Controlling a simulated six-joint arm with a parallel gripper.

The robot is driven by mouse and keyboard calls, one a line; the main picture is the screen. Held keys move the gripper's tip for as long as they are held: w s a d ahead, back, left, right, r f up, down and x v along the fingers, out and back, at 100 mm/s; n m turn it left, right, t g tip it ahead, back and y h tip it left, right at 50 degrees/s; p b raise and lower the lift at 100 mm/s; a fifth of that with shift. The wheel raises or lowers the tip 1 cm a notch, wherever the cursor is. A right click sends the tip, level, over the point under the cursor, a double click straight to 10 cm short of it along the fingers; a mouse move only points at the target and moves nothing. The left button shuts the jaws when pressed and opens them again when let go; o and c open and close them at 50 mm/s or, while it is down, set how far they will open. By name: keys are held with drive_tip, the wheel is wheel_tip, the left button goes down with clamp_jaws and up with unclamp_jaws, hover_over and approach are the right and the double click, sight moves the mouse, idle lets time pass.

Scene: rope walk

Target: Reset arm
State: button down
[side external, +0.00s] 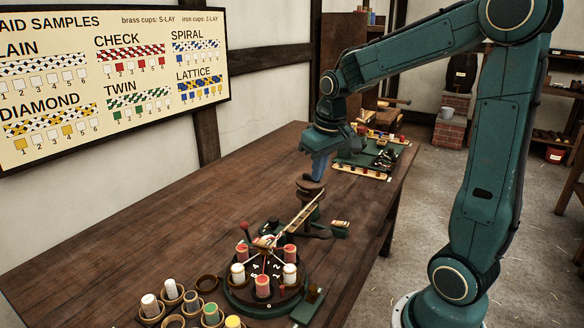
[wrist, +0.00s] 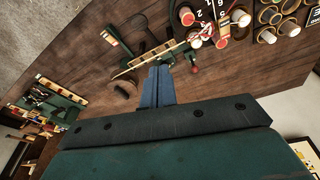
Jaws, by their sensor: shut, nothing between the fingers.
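My teal arm reaches in from the right of the side view. My gripper (side external: 317,178) points down over the wooden table, just above a round brown wooden piece (side external: 309,186). I cannot tell whether it touches that piece in the side view. In the wrist view my gripper (wrist: 157,75) shows two blue fingers pressed together with nothing between them, and the round brown piece (wrist: 124,88) lies to their left, apart from them.
A round braiding stand (side external: 262,292) with red and white bobbins stands at the table's front, with cups of bobbins (side external: 172,290) beside it. A light wooden bar (side external: 304,212) slopes near my gripper. A green tray (side external: 372,153) lies at the back. The left of the table (side external: 150,240) is clear.

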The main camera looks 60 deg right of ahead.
drive_tip(key=s+a+r+n+t+y, duration=0.1)
drive_tip(key=s+a+r+n+t, duration=0.2)
drive_tip(key=s+a, duration=1)
drive_tip(key=shift+s+a+r, duration=0.35)
drive_tip(key=shift+s+r, duration=0.35)
